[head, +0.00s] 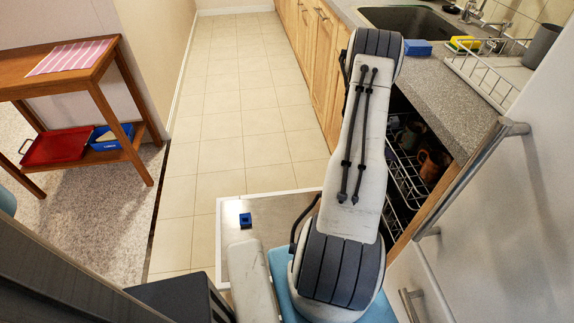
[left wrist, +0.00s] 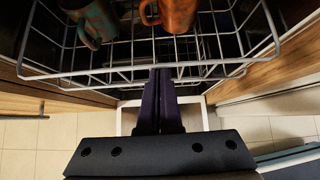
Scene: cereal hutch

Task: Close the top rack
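The top rack (left wrist: 205,68) is a white wire basket, seen from above in the left wrist view. It holds a teal mug (left wrist: 98,20) and an orange mug (left wrist: 178,14). In the head view the rack (head: 408,178) shows under the counter at the right, partly hidden by my arm. My left gripper (left wrist: 161,76) has its two dark fingers together, at the middle of the rack's front wires. I cannot tell whether the fingertips touch or pinch a wire. In the head view its fingers are hidden by the arm. My right gripper is not in view.
The open dishwasher door (head: 228,210) lies low with a small blue object (head: 245,220) on it. The counter (head: 440,85) and sink (head: 405,20) are above right. A wooden side table (head: 95,72) stands left. The tiled floor ahead is clear.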

